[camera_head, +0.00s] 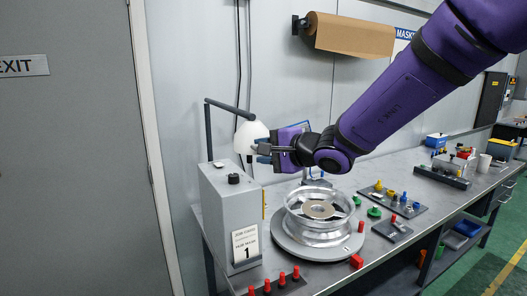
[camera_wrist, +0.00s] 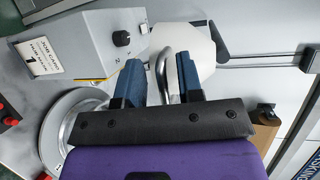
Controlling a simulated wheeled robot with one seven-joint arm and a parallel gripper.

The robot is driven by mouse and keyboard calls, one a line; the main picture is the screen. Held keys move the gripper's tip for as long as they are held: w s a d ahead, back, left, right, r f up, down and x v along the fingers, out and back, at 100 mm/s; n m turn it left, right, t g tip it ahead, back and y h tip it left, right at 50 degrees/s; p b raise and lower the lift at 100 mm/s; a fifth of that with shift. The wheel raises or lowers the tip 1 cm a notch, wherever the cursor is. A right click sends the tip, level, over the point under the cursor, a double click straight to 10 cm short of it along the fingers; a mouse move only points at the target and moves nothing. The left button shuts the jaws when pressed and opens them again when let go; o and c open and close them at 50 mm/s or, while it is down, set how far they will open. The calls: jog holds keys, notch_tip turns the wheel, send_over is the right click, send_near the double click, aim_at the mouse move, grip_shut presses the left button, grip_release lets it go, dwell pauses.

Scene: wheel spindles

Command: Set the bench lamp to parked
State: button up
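The bench lamp has a white shade (camera_head: 247,136) at the end of a dark arm on a post above the grey box. My gripper (camera_head: 262,150) is at the right side of the shade. In the wrist view the shade (camera_wrist: 190,55) is just beyond the fingers, and its dark arm runs to the right. A curved metal handle (camera_wrist: 163,72) rises between the two blue fingers of my gripper (camera_wrist: 160,82). The fingers are apart, with a gap beside the handle on the left. Contact on the right side cannot be told.
A grey box (camera_head: 221,205) with a black knob (camera_head: 234,179) and a job card stands below the lamp. A metal wheel (camera_head: 319,212) sits on a round turntable beside it. Red pegs (camera_head: 281,280) line the front edge. Brown paper roll (camera_head: 350,36) hangs on the wall.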

jog(key=v, duration=1)
jog(key=shift+s, duration=0.2)
jog(key=shift+d, duration=0.15)
jog(key=s+n+g, duration=0.4)
jog(key=s+n, duration=0.1)
jog(key=s, duration=0.3)
jog(key=s+d+f+n+g+h, duration=0.1)
jog(key=s+d+n+h, duration=0.3)
jog(key=s+d+h, duration=0.7)
jog(key=s+d+f, duration=0.1)
jog(key=s+d, duration=0.2)
jog(key=d, duration=0.3)
jog(key=shift+s+d+n+g, duration=0.3)
jog(key=shift+s+d, duration=0.1)
